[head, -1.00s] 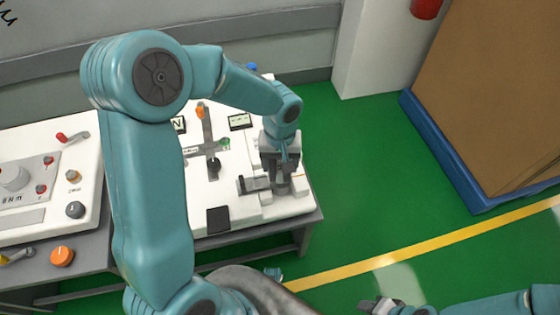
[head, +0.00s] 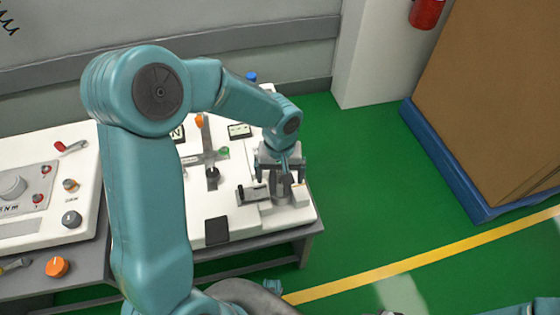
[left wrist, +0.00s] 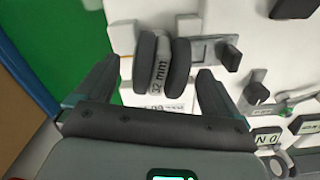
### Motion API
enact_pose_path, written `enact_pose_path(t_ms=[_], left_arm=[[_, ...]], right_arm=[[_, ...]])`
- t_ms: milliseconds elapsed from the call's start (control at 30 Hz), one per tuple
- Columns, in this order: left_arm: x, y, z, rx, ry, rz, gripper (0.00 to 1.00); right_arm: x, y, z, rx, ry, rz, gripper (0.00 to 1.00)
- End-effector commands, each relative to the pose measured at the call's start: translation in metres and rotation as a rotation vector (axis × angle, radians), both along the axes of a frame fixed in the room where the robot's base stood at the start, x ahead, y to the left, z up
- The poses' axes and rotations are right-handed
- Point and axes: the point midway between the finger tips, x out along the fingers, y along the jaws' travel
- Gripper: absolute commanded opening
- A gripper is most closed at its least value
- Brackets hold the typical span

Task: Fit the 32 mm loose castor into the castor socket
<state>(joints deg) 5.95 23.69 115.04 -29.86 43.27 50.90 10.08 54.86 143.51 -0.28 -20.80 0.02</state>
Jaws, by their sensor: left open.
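The loose castor (left wrist: 162,65), grey with two dark wheels and marked "32 mm", shows between the fingers of my open left gripper (left wrist: 157,72) in the left wrist view. Gaps show between it and both fingers. In the head view my left gripper (head: 282,168) points down over the right end of the white bench panel, and the castor (head: 283,189) shows partly below it. A grey plate with a black knob (left wrist: 229,54) lies beside the castor. I cannot tell which part is the castor socket. Only a scrap of my right gripper shows at the bottom edge.
The white panel (head: 190,232) carries a black square, several knobs and small displays. A second panel (head: 80,238) with a dial stands at left. A brown box on a blue pallet (head: 440,160) stands at right. Green floor (head: 350,200) lies clear between.

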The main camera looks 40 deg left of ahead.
Motion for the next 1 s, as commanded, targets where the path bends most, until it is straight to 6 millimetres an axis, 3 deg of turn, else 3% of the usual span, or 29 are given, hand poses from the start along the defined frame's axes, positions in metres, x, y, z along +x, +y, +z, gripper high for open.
enact_pose_path(t_ms=[400,600,800,1000], left_arm=[[0.002,0.000,0.102,0.001,-0.008,0.000,0.96],[0.001,0.000,0.142,0.000,-0.006,0.000,0.96],[0.001,0.000,0.159,-0.001,-0.003,-0.001,0.96],[0.000,0.000,0.160,0.000,-0.001,-0.001,0.96]], right_arm=[[0.000,0.000,0.024,0.000,0.000,0.000,0.43],[0.000,0.000,0.032,0.000,0.000,0.000,0.43],[0.000,0.000,0.034,0.000,0.000,0.000,0.43],[0.000,0.000,0.034,0.000,0.000,0.000,0.43]])
